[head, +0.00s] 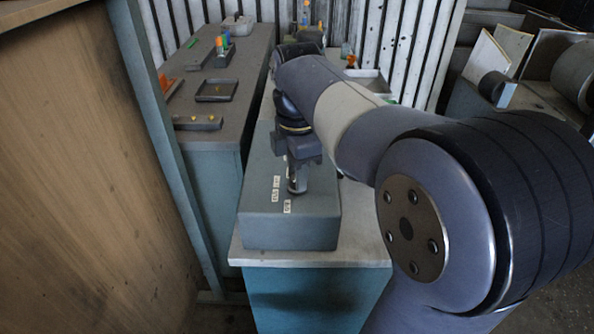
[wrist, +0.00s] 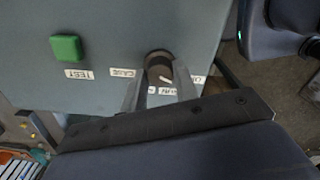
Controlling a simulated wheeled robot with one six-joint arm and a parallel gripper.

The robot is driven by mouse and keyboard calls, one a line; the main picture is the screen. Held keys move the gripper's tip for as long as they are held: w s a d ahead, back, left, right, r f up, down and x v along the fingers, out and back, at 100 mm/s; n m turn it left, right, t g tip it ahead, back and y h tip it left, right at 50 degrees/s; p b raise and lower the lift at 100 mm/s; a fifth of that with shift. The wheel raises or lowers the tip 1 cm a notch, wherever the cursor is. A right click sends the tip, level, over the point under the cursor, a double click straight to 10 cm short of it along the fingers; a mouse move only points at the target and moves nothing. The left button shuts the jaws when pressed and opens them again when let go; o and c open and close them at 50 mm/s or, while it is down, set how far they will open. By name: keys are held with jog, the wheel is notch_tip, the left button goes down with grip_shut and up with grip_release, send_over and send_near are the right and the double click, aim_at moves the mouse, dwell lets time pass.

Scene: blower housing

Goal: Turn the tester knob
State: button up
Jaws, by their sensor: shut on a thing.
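The tester is a grey box (head: 290,222) on a pale-topped bench. My gripper (head: 297,184) reaches down onto its top face. In the wrist view the dark round tester knob (wrist: 158,62) stands on the grey face between my two fingers. My gripper (wrist: 160,80) is shut on the knob, one finger on each side. A light pointer mark shows on the knob. White labels sit around it; "TEST" and "CASE" can be read upside down, and others are partly covered by the fingers. A green square button (wrist: 66,48) lies to the left of the knob.
The bench top (head: 310,258) has a narrow free strip in front of the box. Another bench at the left holds a black tray (head: 216,91) and a grey block (head: 198,123). A wooden panel (head: 80,170) stands at the far left.

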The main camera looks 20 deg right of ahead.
jog(key=shift+c, duration=0.8)
